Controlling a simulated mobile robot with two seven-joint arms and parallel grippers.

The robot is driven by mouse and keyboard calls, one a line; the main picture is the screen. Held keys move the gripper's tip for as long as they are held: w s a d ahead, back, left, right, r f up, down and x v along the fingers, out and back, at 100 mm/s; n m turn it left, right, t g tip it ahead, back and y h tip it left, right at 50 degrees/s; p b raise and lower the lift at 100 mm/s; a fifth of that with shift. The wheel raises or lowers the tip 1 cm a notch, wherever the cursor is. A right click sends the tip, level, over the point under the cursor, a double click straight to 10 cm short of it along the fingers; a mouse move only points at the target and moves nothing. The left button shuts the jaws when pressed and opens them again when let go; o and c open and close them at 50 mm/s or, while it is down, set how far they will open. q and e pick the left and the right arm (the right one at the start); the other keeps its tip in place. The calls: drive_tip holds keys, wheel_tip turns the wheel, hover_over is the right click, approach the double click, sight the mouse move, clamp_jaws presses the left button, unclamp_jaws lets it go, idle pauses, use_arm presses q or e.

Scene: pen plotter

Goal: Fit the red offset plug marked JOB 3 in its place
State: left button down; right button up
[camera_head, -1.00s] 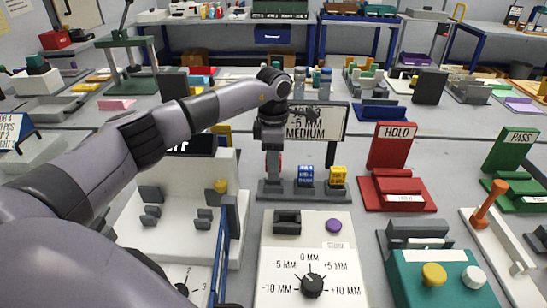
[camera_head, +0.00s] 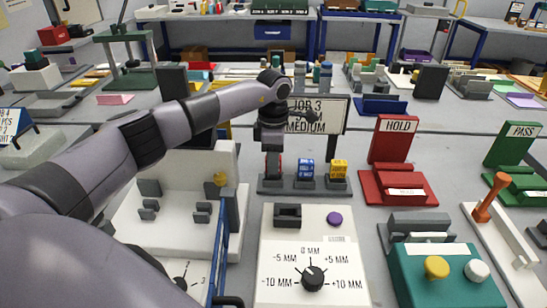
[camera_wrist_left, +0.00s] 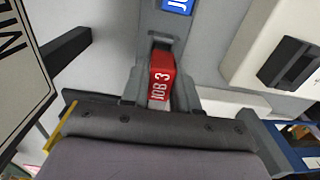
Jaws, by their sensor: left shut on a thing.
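The red plug marked JOB 3 (camera_wrist_left: 161,80) shows in the wrist view between the fingers of my left gripper (camera_wrist_left: 160,98). In the head view my left gripper (camera_head: 273,150) points down at the left end of the grey rack (camera_head: 300,188), shut on the red plug (camera_head: 272,167). The plug's lower end is at the rack; I cannot tell whether it is clear of its slot. The white control panel (camera_head: 275,255) stands in front of the rack, with a dark rectangular socket (camera_head: 288,215) at its top left. My right gripper is not in view.
A blue plug (camera_head: 306,168) and a yellow plug (camera_head: 339,168) stand on the rack beside the red one. A sign (camera_head: 322,115) stands behind. The panel has a purple button (camera_head: 334,218) and a dial (camera_head: 313,278). A red HOLD tray (camera_head: 398,185) is at right.

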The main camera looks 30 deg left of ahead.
use_arm(q)
drive_tip(key=shift+f+b, duration=0.3)
drive_tip(key=shift+f, duration=0.3)
drive_tip(key=c, duration=0.8)
unclamp_jaws()
drive_tip(key=shift+r, duration=3.55)
